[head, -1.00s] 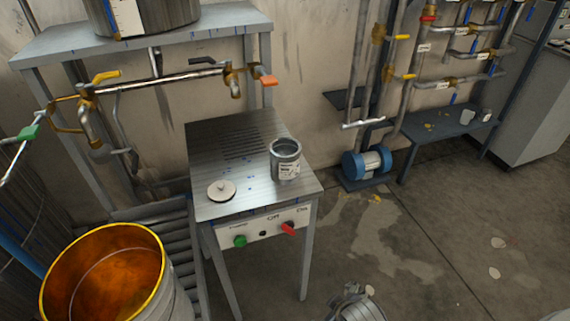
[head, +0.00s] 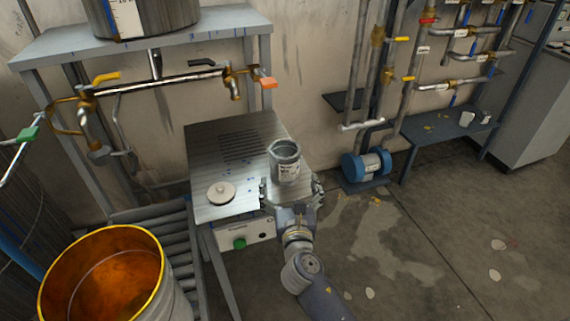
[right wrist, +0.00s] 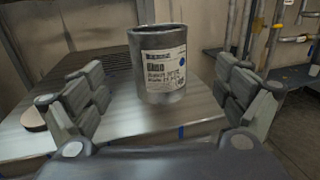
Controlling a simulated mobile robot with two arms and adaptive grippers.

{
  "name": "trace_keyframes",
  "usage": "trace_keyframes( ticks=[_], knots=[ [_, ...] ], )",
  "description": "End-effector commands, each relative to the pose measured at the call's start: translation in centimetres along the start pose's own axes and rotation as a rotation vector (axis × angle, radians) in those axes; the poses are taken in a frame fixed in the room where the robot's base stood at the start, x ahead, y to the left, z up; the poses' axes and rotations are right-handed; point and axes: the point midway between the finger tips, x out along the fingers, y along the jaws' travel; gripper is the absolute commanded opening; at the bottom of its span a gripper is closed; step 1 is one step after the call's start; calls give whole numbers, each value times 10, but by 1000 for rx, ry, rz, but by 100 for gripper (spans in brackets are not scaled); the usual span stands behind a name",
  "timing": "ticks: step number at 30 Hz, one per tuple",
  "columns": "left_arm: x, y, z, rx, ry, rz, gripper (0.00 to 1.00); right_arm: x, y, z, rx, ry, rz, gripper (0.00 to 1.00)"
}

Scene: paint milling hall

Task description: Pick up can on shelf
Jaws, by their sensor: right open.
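A grey metal can (head: 285,161) with a white label and an open top stands upright on a small metal table (head: 215,148). My right gripper (head: 291,190) is at the table's front right edge, its fingers spread on either side of the can's near side. In the right wrist view the can (right wrist: 158,66) stands straight ahead, a little beyond the open fingers (right wrist: 158,108). The fingers appear apart from the can. My left gripper is not in view.
A round white lid (head: 221,192) lies left of the can. An open drum (head: 60,265), orange inside, stands at the lower left. Valved pipes (head: 165,80) run behind the table. A blue pump (head: 366,164) and a dark bench (head: 440,132) stand right; the floor between is mostly clear.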

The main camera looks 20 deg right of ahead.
Motion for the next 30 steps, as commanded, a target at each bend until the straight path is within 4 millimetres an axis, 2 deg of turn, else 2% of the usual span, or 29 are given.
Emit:
trace_keyframes(
  ticks=[6, 14, 21, 25, 30],
  knots=[
    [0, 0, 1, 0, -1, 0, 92, 36, 0, 1, 0, -1, -2, 93],
    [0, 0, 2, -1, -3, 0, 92, 58, 1, 0, 4, 1, -2, 93],
    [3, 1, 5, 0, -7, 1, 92, 93, 2, 0, 5, 0, -3, 93],
    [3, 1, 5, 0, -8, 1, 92, 101, 3, 0, 5, 1, -1, 93],
    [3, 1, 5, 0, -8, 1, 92, 102, 2, 0, 5, 2, -2, 93]
  ],
)
